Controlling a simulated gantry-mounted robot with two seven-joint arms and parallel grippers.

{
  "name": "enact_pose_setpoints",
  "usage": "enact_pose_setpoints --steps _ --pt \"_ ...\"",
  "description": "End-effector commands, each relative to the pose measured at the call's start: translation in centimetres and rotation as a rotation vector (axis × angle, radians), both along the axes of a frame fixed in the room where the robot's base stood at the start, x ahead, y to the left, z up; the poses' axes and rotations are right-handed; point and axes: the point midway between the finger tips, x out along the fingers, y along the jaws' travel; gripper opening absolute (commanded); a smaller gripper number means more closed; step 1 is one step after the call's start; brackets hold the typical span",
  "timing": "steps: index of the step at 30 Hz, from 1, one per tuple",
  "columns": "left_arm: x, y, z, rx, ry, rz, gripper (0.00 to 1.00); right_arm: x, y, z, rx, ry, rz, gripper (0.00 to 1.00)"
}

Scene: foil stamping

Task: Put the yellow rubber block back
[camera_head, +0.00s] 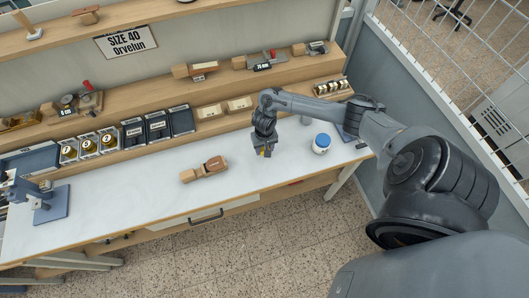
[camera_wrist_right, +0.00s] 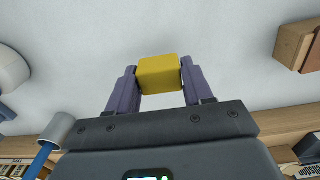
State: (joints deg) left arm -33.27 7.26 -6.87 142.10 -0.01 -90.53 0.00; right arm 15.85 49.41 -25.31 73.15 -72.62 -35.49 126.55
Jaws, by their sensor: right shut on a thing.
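The yellow rubber block (camera_wrist_right: 160,73) is held between the two fingers of my right gripper (camera_wrist_right: 156,82), which is shut on it. In the head view my right gripper (camera_head: 264,152) is over the white bench top (camera_head: 135,194), and only a small bit of yellow shows at its tip. In the wrist view pale bench surface fills the space around the block. I cannot tell the exact height above the bench. My left gripper is not in view.
A white jar with a blue lid (camera_head: 322,142) stands to the right of the gripper. A wooden tool (camera_head: 204,169) lies to its left. Behind are wooden shelves (camera_head: 222,83) with stamps, trays and blocks. A blue-grey stand (camera_head: 51,203) is at far left.

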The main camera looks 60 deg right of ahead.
Motion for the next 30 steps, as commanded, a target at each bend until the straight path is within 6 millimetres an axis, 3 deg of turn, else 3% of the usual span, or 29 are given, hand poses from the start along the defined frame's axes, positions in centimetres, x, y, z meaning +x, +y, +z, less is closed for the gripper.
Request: enact_pose_setpoints --steps 9,20,21,26,30 --pt "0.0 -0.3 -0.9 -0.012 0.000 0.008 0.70 0.0 0.0 -3.6 0.000 0.001 -0.001 0.22" --pt "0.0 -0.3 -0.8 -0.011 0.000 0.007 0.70 -0.1 0.0 -3.8 0.000 0.001 0.000 0.22" --pt "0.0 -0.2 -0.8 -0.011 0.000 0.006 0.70 -0.1 0.0 -3.8 0.000 0.001 0.000 0.52" --pt "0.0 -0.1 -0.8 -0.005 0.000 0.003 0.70 -0.1 0.0 -3.8 -0.001 0.001 0.001 0.76" --pt "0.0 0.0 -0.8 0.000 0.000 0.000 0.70 -0.1 0.0 -3.8 -0.001 0.001 0.000 0.76"
